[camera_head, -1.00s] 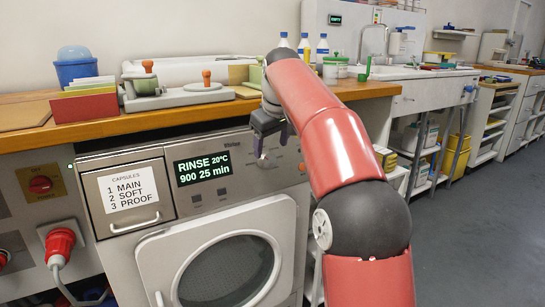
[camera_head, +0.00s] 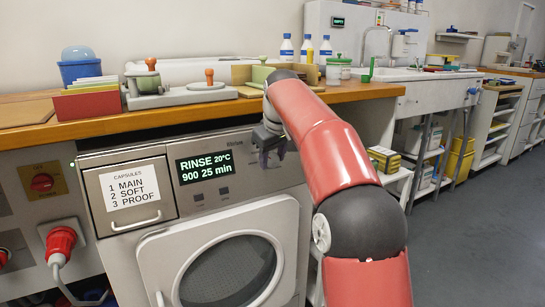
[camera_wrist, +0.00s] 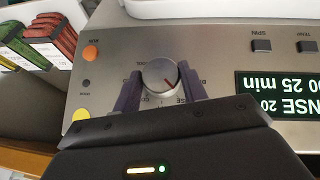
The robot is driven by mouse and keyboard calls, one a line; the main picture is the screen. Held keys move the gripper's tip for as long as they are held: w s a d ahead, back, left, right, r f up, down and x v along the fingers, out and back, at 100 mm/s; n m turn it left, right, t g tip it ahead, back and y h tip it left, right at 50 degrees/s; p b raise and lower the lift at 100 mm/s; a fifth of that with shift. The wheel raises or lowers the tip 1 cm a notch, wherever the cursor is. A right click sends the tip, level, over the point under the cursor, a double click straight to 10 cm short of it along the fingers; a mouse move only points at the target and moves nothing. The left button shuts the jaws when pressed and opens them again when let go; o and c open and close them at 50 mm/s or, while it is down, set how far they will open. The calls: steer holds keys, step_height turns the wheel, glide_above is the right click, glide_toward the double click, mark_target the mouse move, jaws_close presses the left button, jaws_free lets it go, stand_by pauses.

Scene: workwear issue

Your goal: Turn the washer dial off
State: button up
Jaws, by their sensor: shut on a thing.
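The washer (camera_head: 235,200) stands under the counter, and its display (camera_head: 205,167) reads "RINSE 20°C 900 25 min". In the wrist view the silver dial (camera_wrist: 161,74) has a red pointer mark and printed positions around it, partly covered by my gripper. My gripper (camera_wrist: 160,92) is shut on the dial, with one purple finger on each side of it. In the head view my gripper (camera_head: 268,152) is at the washer's panel, and my arm and gripper hide the dial there.
A capsule drawer (camera_head: 128,193) is left of the display. Orange (camera_wrist: 91,52) and yellow (camera_wrist: 81,115) buttons sit near the dial in the wrist view. The wooden counter (camera_head: 90,129) above holds bottles, boxes and tools. Open floor (camera_head: 470,235) lies to the right.

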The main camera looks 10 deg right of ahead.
steer(key=shift+r+p, duration=0.15)
steer(key=shift+p, duration=0.45)
steer(key=shift+c, duration=0.2)
steer(key=shift+d+r+m+y+p, duration=0.1)
steer(key=shift+m+y+p, duration=0.4)
steer(key=shift+p, duration=0.4)
steer(key=m+g+y+p, duration=0.1)
steer(key=y+p, duration=0.1)
steer(key=p, duration=0.1)
steer(key=shift+d, duration=0.2)
steer(key=m+y+p, duration=0.2)
steer(key=y+p, duration=0.1)
steer(key=shift+w+d+f+y, duration=0.1)
steer(key=shift+d+f+y, duration=0.05)
steer(key=shift+f+y, duration=0.15)
steer(key=o, duration=1)
steer(key=shift+f, duration=0.1)
